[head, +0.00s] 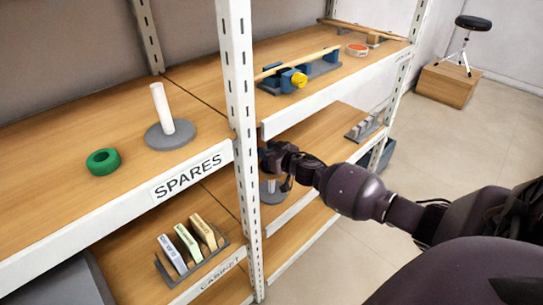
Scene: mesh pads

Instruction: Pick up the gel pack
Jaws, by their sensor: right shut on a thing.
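My right gripper (277,167) reaches in from the right to the lower shelf bay, just right of the white upright. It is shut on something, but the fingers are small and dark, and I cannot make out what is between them. A grey round base (272,196) with a pale post stands just below it, partly hidden by the gripper. I cannot pick out the gel pack for certain. A rack on the lower left shelf holds a bluish-white slab (172,254), a pale green slab (188,243) and a beige slab (204,232). My left gripper is not in view.
The upright (238,100) and shelf edges stand close to my right gripper. The upper shelf holds a green ring (103,161), a white post (162,107) on a grey base and a blue fixture (287,80). A small rack (364,129) stands farther right.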

